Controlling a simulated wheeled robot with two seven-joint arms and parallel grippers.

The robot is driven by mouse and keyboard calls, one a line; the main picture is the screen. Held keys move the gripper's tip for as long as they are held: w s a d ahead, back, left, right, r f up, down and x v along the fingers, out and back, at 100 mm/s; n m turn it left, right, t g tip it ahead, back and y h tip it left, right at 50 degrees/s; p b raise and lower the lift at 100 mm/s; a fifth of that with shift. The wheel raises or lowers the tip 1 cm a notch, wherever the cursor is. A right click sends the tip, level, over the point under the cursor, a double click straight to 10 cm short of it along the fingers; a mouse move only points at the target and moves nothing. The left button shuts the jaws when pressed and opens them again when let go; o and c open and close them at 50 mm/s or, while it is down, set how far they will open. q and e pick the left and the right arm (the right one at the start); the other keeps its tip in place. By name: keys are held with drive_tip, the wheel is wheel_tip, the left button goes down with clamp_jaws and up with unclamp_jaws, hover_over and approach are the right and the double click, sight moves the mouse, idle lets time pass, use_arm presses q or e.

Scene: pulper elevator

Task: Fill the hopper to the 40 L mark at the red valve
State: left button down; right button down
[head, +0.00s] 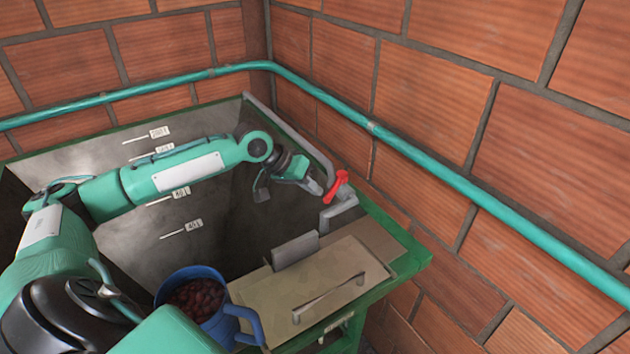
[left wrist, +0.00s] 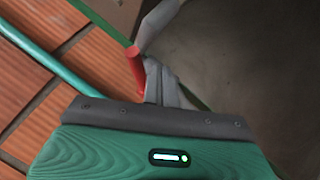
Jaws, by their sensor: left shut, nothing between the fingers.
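The red valve (head: 338,186) sits on a grey pipe (head: 300,130) along the hopper's right rim. Its handle shows in the left wrist view (left wrist: 135,70). My left gripper (head: 316,186) is shut and empty, right beside the valve handle; I cannot tell if they touch. In the left wrist view its closed fingers (left wrist: 156,82) lie just right of the red handle. The grey hopper (head: 130,235) has several white level labels on its back wall; a low one (head: 194,225) seems to read 40 L. I cannot make out a water level. My right gripper is not in view.
A blue jug (head: 242,322) of dark red cherries stands at the hopper's near side. A tan lid with a handle (head: 325,295) covers the near right corner. A green pipe (head: 440,165) runs along the brick walls. The air over the hopper's middle is partly crossed by my left arm.

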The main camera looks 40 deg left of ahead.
use_arm(q)
drive_tip(key=shift+d+r, duration=0.1)
drive_tip(key=shift+d, duration=0.4)
